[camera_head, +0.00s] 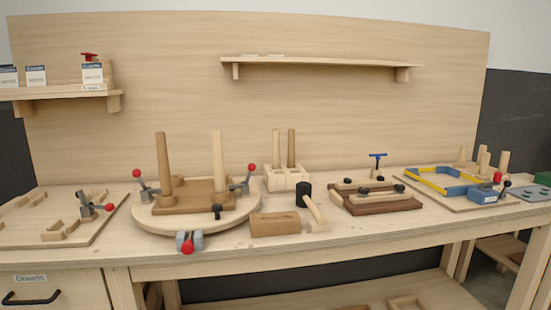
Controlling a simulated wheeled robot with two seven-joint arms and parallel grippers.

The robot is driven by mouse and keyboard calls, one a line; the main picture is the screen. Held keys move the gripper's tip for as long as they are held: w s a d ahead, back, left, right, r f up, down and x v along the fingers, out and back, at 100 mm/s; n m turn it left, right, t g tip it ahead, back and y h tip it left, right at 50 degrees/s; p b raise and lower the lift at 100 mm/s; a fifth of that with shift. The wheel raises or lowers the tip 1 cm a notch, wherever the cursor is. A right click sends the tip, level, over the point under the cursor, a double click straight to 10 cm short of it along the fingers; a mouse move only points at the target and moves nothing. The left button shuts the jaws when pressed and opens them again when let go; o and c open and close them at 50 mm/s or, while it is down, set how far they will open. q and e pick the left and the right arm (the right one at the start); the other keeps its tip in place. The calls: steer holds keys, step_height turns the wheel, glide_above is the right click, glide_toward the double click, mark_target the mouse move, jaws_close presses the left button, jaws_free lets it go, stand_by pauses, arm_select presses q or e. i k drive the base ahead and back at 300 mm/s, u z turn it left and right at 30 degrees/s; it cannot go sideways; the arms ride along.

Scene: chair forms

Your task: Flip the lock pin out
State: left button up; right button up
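A round wooden board (150,218) lies on the bench, left of centre, with a darker seat block (190,203) and two upright legs on it. A small black-topped pin (217,211) stands at the board's front right. A grey fitting with a red knob (188,246) sits at the board's front edge, over the bench edge. I cannot tell for certain which of these is the lock pin. Red-knobbed toggle clamps stand at the left (143,186) and right (244,182) of the seat block. Neither of my grippers is in view.
A mallet (311,205) and a wooden block (275,224) lie right of the board. Behind is a holder with dowels (287,178). A clamped brown frame (375,202) and a yellow-blue jig (442,183) stand farther right. A fixture board (85,232) lies at left.

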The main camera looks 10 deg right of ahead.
mark_target(188, 247)
steer(key=k, duration=0.5)
steer(key=z, duration=1.45)
steer(key=i, duration=0.85)
steer(key=u, duration=1.95)
